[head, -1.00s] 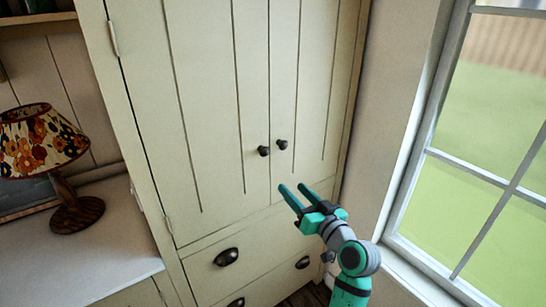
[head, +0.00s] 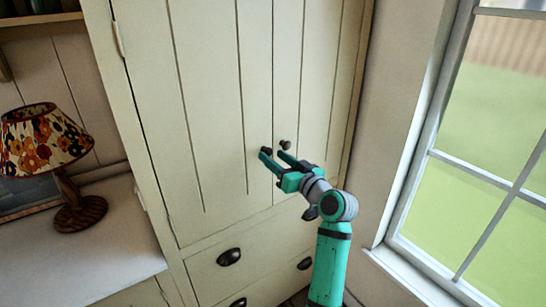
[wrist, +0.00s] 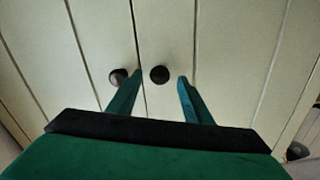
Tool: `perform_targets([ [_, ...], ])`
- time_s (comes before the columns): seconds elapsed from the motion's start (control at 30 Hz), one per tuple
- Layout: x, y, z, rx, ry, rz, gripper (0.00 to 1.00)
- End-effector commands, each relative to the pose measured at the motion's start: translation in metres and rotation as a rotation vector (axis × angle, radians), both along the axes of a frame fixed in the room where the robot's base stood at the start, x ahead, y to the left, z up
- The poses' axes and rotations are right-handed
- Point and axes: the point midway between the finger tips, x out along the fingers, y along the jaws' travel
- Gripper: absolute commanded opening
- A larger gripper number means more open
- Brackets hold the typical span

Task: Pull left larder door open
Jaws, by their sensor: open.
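The left larder door (head: 205,120) is a cream plank panel and stands shut. Its dark round knob (head: 267,149) sits by the centre seam; it also shows in the wrist view (wrist: 116,77). The right door's knob (head: 286,145) is close beside it, also in the wrist view (wrist: 159,74). My gripper (head: 272,154) is open and empty, its fingertips close to the knobs. In the wrist view my gripper (wrist: 158,82) has the right knob between its fingers in the picture, and its left finger partly covers the left knob. I cannot tell whether anything touches.
The right larder door (head: 316,90) is also shut. Drawers with dark cup pulls (head: 229,257) lie below the doors. A floral lamp (head: 42,140) stands on the counter (head: 75,265) at left. A window (head: 450,190) is close on the right.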

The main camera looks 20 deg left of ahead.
Motion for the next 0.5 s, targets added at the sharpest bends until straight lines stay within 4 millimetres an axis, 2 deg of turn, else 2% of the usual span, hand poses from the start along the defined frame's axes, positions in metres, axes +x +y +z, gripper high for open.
perform_targets([
  [0.2,0.0077,0.0111,0.0005,0.0,0.0,0.001,0.46],
  [0.47,0.0077,0.0135,0.0002,0.001,0.0,0.003,0.46],
  [0.5,0.0077,0.0136,0.0002,0.0,0.0,0.003,0.38],
])
